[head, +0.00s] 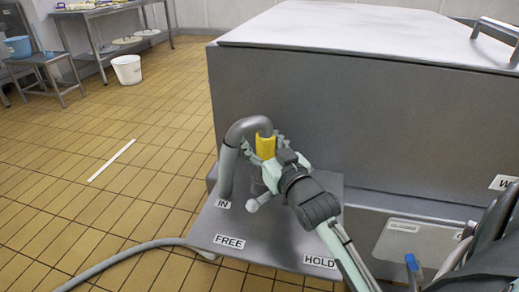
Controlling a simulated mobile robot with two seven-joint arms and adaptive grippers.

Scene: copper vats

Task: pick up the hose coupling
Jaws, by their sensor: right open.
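The yellow hose coupling (265,146) sits at the down-turned end of a thick grey bent pipe (228,160), in front of the big steel vat. My right gripper (264,148) is open at the coupling, its fingers showing to either side of the yellow part. I cannot tell whether they touch it. The lower part of the coupling is hidden behind the gripper. My left gripper is not in view.
A steel shelf (205,244) with labels IN, FREE and HOLD lies below. The steel vat (320,120) stands close behind. A grey hose (125,252) runs over the tiled floor.

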